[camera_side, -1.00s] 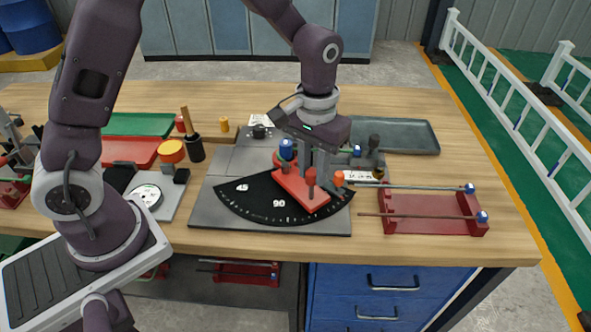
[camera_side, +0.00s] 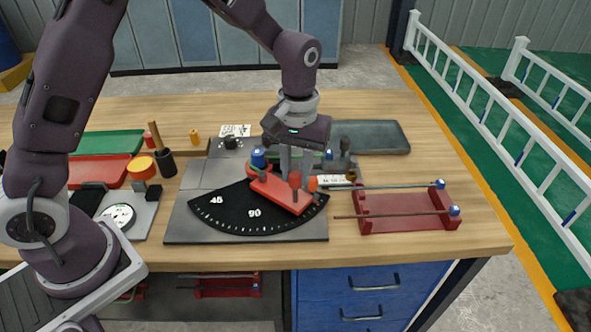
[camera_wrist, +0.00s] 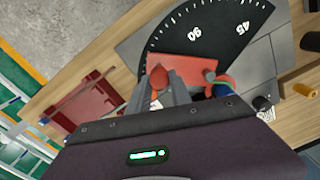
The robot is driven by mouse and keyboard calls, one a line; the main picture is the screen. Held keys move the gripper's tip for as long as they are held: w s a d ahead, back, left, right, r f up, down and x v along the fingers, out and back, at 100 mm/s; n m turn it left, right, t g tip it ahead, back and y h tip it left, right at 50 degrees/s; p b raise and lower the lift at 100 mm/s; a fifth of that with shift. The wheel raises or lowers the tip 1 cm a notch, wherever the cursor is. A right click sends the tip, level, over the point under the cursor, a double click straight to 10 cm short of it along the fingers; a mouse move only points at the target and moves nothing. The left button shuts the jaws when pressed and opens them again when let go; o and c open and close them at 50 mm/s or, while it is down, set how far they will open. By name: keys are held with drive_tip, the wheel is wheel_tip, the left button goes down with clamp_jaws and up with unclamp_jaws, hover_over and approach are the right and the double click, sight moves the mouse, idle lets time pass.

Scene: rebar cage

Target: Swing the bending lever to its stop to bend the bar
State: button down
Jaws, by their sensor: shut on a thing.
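The red bending lever (camera_side: 275,193) lies over the black angle dial (camera_side: 232,207), its outer end to the right of the 90 mark. My gripper (camera_side: 294,172) is down at the lever and shut on it; the exact grip is partly hidden. The lever's red upright post (camera_side: 295,181) stands close to an orange knob (camera_side: 313,184), with little gap in this view. In the wrist view the lever (camera_wrist: 190,68) shows beyond my fingers (camera_wrist: 160,97). A thin bar (camera_side: 395,186) with a blue end runs from the bender over the red rack; any bend is hidden.
The red rack (camera_side: 405,222) at the right holds another bar (camera_side: 390,215). A grey tray (camera_side: 370,137) lies behind. At the left are a green tray (camera_side: 108,143), a red tray (camera_side: 100,170) and a dark holder (camera_side: 165,163). The front right table corner is clear.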

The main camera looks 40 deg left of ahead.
drive_tip(key=c, duration=1.3)
unclamp_jaws()
drive_tip(key=shift+w+d+r, duration=0.2)
drive_tip(key=shift+w+d, duration=0.1)
drive_tip(key=shift+w, duration=0.2)
drive_tip(key=shift+o, duration=0.6)
drive_tip(key=shift+s+a, duration=0.1)
wheel_tip(320, 180, up, 7)
drive_tip(key=shift+c, duration=0.3)
